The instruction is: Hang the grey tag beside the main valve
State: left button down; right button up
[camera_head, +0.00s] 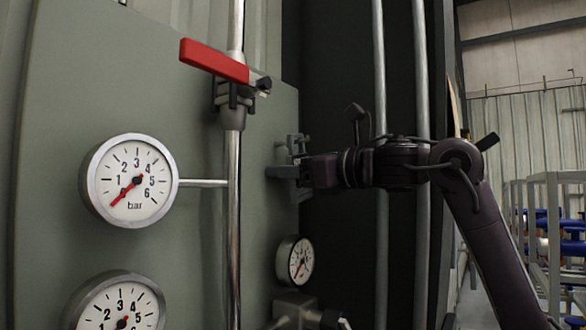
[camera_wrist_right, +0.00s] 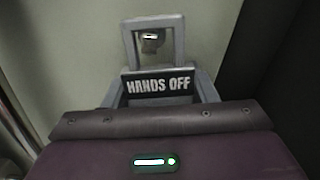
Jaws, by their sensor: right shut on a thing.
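The main valve (camera_head: 233,98) with its red lever handle (camera_head: 214,60) sits on a vertical pipe in the head view; the handle slants across the pipe. My right gripper (camera_head: 284,172) is right of and below the valve, close to the panel. It is shut on the grey tag (camera_wrist_right: 157,86), which reads "HANDS OFF" in the wrist view. The tag has an open square loop on top. A small peg (camera_wrist_right: 151,38) shows within the loop opening; I cannot tell whether it passes through. My left gripper is out of view.
A large pressure gauge (camera_head: 130,181) is at left, with another gauge (camera_head: 120,308) below it. A small gauge (camera_head: 295,260) and a fitting (camera_head: 295,307) sit below my right gripper. Tall pipes (camera_head: 421,70) stand behind my arm.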

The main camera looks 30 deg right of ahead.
jog(key=o, duration=1.1)
jog(key=b+v, duration=0.3)
jog(key=v, duration=0.5)
jog(key=shift+w+a, duration=0.1)
jog(key=shift+w, duration=0.1)
